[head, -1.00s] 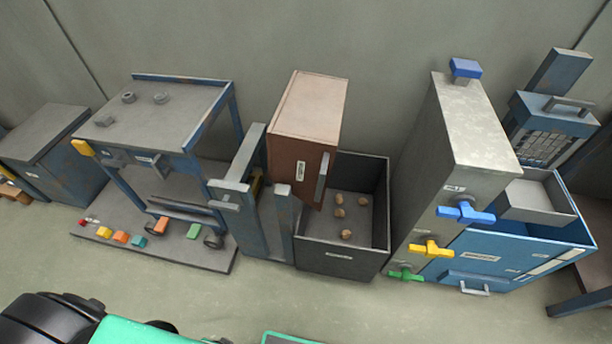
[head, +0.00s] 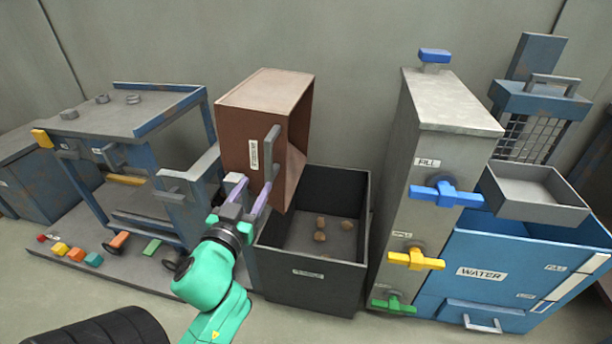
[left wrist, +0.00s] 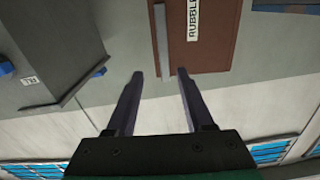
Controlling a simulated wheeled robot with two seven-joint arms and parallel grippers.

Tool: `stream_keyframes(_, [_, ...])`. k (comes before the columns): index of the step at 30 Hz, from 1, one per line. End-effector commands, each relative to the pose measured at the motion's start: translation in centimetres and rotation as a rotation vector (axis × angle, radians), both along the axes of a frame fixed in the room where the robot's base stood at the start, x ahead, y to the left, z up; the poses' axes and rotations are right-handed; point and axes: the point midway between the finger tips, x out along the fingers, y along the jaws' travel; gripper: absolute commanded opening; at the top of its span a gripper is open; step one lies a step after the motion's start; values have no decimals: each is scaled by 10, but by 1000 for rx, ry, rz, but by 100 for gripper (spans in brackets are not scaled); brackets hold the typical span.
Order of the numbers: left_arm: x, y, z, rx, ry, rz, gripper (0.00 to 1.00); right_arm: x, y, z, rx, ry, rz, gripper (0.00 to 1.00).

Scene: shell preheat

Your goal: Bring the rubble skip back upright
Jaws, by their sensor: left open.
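The rubble skip (head: 245,120) is a brown box tipped over above the dark open bin (head: 312,290). Its label and a grey bar handle (head: 271,150) are on the side facing me. My left gripper (head: 252,184) is open and empty, just in front of the skip's lower part. In the left wrist view the skip (left wrist: 215,50) is ahead, with the handle (left wrist: 161,40) running down to the gap between the open fingertips (left wrist: 160,74). The handle appears to lie beyond the fingertips, not gripped. My right gripper is not in view.
Several brown lumps (head: 320,236) lie in the bin. A blue-grey frame stand (head: 170,125) with small coloured blocks is at left. A grey cabinet (head: 400,170) with blue, yellow and green handles and a blue water tank (head: 480,273) stand at right.

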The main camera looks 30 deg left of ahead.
Motion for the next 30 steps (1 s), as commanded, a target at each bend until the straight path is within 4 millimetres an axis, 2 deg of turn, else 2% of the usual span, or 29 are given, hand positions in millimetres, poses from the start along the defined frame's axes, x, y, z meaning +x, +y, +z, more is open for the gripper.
stream_keyframes(5, [27,9,7,5,-3,-1,52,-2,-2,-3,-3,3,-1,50])
stream_keyframes(12, [89,31,5,5,-2,0,52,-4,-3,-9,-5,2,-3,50])
stream_keyframes(18, [127,44,3,0,0,-1,52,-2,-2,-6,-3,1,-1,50])
stream_keyframes(22, [136,47,3,1,1,0,52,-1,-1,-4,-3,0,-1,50])
stream_keyframes(28, [136,47,2,-1,2,-1,52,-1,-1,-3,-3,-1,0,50])
stream_keyframes(29, [136,47,2,-1,2,-1,49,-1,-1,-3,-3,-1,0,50])
stream_keyframes(30, [136,47,2,-1,2,-1,33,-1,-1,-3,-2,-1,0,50])
